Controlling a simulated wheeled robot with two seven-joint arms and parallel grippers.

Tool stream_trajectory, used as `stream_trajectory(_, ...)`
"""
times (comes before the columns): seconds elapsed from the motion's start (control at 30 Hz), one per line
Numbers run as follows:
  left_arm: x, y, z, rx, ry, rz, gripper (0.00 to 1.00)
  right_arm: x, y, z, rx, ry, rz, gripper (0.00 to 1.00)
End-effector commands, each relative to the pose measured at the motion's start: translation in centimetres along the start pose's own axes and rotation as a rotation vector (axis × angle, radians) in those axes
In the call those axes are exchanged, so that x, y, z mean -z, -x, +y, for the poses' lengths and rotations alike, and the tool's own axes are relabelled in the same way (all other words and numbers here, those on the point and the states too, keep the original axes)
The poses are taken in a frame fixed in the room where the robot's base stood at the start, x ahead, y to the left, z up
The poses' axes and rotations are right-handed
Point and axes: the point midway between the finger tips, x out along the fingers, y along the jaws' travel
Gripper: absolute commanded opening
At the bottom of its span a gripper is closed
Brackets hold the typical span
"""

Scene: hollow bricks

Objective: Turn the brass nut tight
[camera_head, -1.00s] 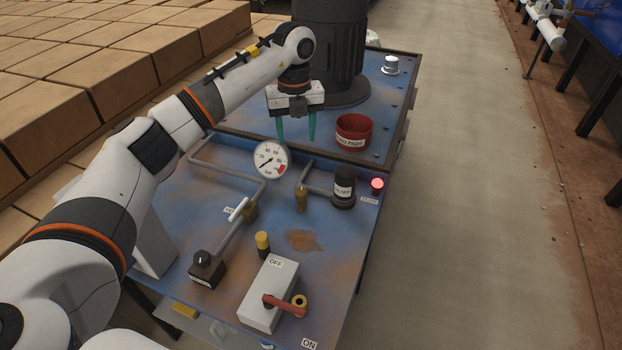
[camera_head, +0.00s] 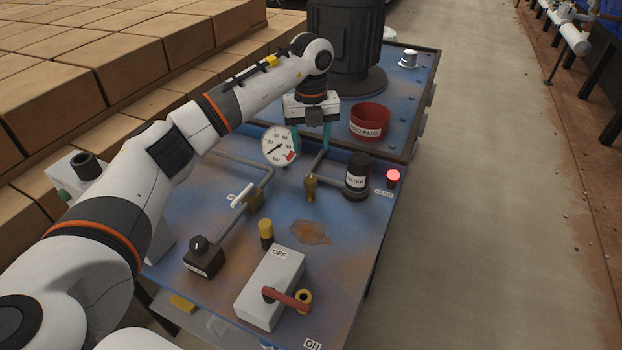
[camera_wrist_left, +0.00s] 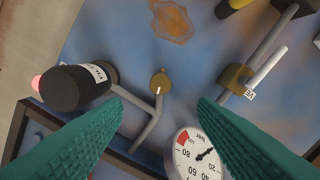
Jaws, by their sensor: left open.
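The brass nut (camera_head: 310,187) sits on the bent grey pipe (camera_head: 322,160) beside the black filter, above the blue bench top. In the left wrist view the brass nut (camera_wrist_left: 160,82) shows a small white mark and lies ahead between the fingers, nearer the middle of the picture. My left gripper (camera_head: 311,143) is open and empty, pointing down behind the nut and beside the gauge. Its green fingers (camera_wrist_left: 158,112) are apart from the nut, and the gauge partly hides one in the head view. My right gripper does not show.
A round pressure gauge (camera_head: 280,147) stands close to the left finger. The black filter (camera_head: 357,176) stands right of the nut. A red tub (camera_head: 369,122), a brass valve with white handle (camera_head: 254,198), and a grey switch box (camera_head: 270,287) with red lever surround it. The rusty patch (camera_head: 310,232) area is clear.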

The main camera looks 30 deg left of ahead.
Motion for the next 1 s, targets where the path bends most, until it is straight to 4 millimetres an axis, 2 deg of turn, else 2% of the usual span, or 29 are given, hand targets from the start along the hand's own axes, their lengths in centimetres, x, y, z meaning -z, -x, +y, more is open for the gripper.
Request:
stream_trajectory(0.3,-0.1,-6.4,-0.1,0.002,0.001,-0.003,0.53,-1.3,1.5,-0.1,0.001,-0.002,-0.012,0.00)
stream_trajectory(0.5,-0.1,-9.4,0.0,0.001,0.000,-0.001,0.53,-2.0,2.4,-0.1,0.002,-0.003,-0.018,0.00)
stream_trajectory(0.7,0.0,-10.7,0.0,0.000,0.000,0.000,0.53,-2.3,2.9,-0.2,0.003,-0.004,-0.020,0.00)
stream_trajectory(0.97,0.0,-10.8,0.0,0.000,0.000,0.001,0.53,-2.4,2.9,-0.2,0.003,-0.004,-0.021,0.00)
stream_trajectory(1.0,0.0,-10.8,0.0,0.000,0.000,0.001,0.50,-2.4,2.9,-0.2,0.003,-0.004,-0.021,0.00)
